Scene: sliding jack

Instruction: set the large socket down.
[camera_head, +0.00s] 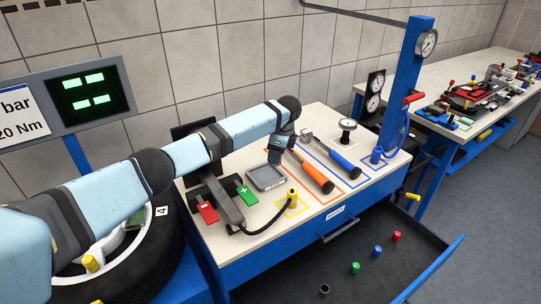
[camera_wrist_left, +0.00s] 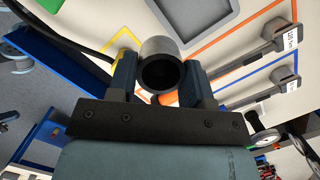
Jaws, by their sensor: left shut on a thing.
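The large socket (camera_wrist_left: 160,48) is a grey, hollow cylinder. In the left wrist view it sits between the two fingers of my left gripper (camera_wrist_left: 160,82), with its dark open end facing the camera. In the head view my left gripper (camera_head: 275,156) is over the bench top (camera_head: 232,164), just behind the grey square tray (camera_head: 266,177). The gripper is shut on the socket. I cannot make out the socket in the head view, nor tell whether it touches the bench. My right gripper is not in view.
Orange-handled (camera_head: 312,172) and blue-handled (camera_head: 339,161) torque wrenches lie right of the tray. A yellow hose fitting (camera_head: 292,196) stands in front. A round gauge (camera_head: 347,125) stands behind. The open drawer (camera_head: 335,268) holds several small coloured sockets. A tyre (camera_head: 150,265) is at the left.

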